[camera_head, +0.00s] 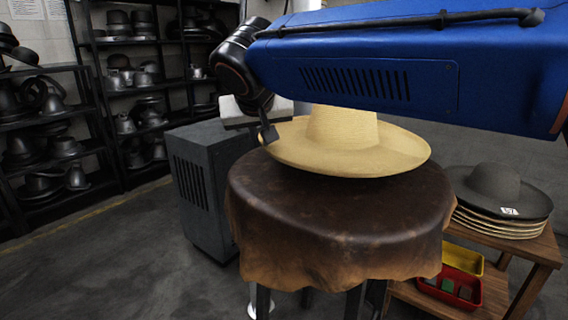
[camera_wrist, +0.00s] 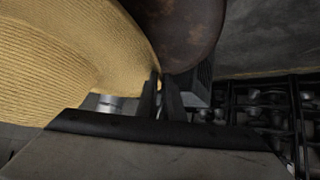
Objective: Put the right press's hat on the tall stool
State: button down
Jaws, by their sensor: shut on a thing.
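A straw-coloured wide-brimmed hat (camera_head: 350,150) is over the back part of the tall stool (camera_head: 335,215), which has a round brown leather top. My gripper (camera_head: 268,134) is shut on the left edge of the hat's brim. My blue arm crosses in front of the hat and hides the top of its crown. In the wrist view the hat (camera_wrist: 60,60) fills the upper left, and the fingers (camera_wrist: 160,98) pinch its brim edge. The stool top (camera_wrist: 180,30) shows beyond it. I cannot tell whether the brim touches the leather.
A grey cabinet (camera_head: 208,180) stands behind the stool at left. A wooden side table (camera_head: 530,250) at right bears a stack of hats topped by a dark one (camera_head: 495,190), with yellow and red trays (camera_head: 455,290) below. Shelves of metal hat forms (camera_head: 130,85) line the back left.

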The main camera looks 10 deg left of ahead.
jog(key=shift+f, duration=3.2)
jog(key=c, duration=1.9)
grip_release()
jog(key=v, duration=1.2)
jog(key=shift+s, duration=0.1)
jog(key=shift+s+d, duration=0.1)
